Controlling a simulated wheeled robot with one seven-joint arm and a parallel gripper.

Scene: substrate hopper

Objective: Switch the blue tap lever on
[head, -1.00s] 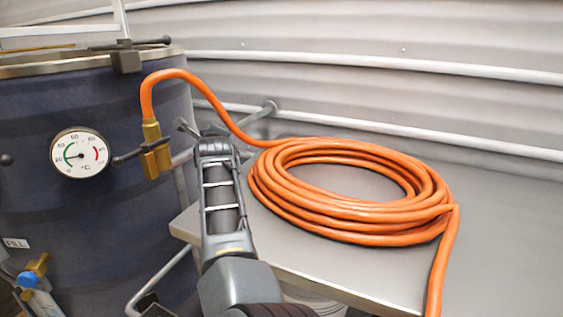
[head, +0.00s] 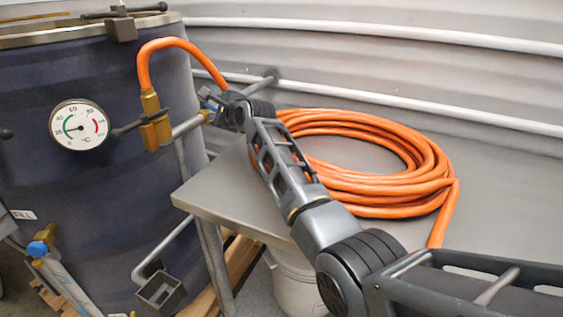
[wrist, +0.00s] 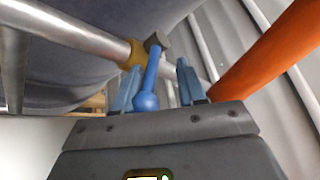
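The blue tap lever (wrist: 150,75) shows in the wrist view as a blue bar with a round blue end, joined to a dark hub on a brass tap body (wrist: 133,54) on a metal pipe. My gripper (wrist: 157,84) is open, with one blue finger on each side of the lever. The lever is nearer the left finger; I cannot tell whether they touch. In the head view, my gripper (head: 211,103) is at the brass tap at the end of the short pipe (head: 187,126) on the dark tank. The lever cannot be told clearly from the fingers there.
An orange hose (head: 370,185) lies coiled on a grey bench (head: 225,190) and runs to a brass valve (head: 153,125) beside the temperature gauge (head: 79,126). A blue knob (head: 37,249) sits at lower left. A white bucket (head: 295,285) stands under the bench.

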